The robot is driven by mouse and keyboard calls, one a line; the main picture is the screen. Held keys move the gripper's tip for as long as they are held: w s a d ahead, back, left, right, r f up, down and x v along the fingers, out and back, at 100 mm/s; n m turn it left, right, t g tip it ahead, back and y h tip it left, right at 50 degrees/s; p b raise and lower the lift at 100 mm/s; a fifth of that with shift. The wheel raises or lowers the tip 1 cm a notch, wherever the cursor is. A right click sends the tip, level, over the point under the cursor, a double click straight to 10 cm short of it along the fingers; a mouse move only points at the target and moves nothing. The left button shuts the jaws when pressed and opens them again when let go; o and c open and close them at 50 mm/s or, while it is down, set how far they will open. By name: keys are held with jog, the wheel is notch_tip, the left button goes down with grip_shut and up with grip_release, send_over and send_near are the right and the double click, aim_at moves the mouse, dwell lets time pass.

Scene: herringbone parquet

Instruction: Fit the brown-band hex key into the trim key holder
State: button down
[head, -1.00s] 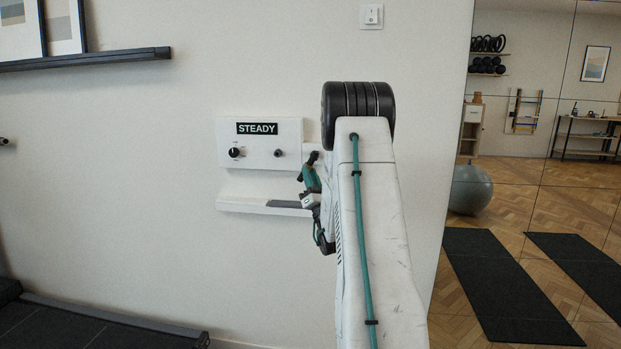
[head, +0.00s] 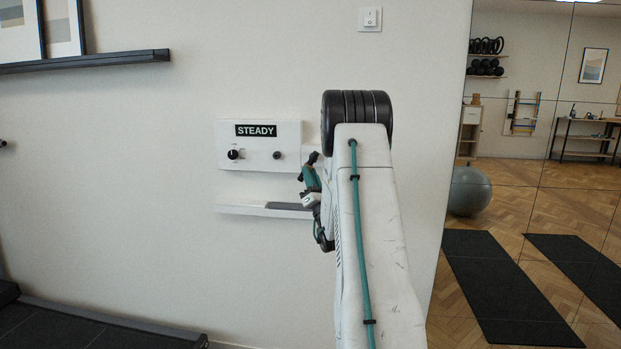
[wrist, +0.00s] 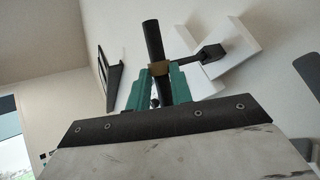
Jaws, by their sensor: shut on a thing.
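My gripper (wrist: 162,92) has green fingers and is shut on the brown-band hex key (wrist: 153,38). The key's dark shaft points up past the fingertips, and its brown band (wrist: 159,68) sits right at them. A dark bar with a blocky end (wrist: 211,53) runs right from the band, in front of white parts; I cannot tell whether it belongs to the key or to a fixture. In the head view my gripper (head: 312,178) is beside the right end of the white wall panel (head: 258,160), partly hidden by my arm. I cannot make out the trim key holder for certain.
The panel carries a STEADY label (head: 256,130), a black knob (head: 234,154) and a dark round stub (head: 277,155). A white ledge (head: 240,209) with a grey strip is below. A dark shelf (head: 85,61) is upper left. The wall left of the panel is clear.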

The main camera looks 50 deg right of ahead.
jog(key=shift+w+d, duration=0.35)
jog(key=shift+d, duration=0.25)
jog(key=shift+w+d, duration=0.3)
jog(key=shift+d, duration=0.25)
jog(key=c, duration=1.2)
grip_release()
jog(key=shift+o, duration=0.2)
jog(key=v, duration=0.7)
jog(key=shift+s+f, duration=0.25)
jog(key=shift+f, duration=0.05)
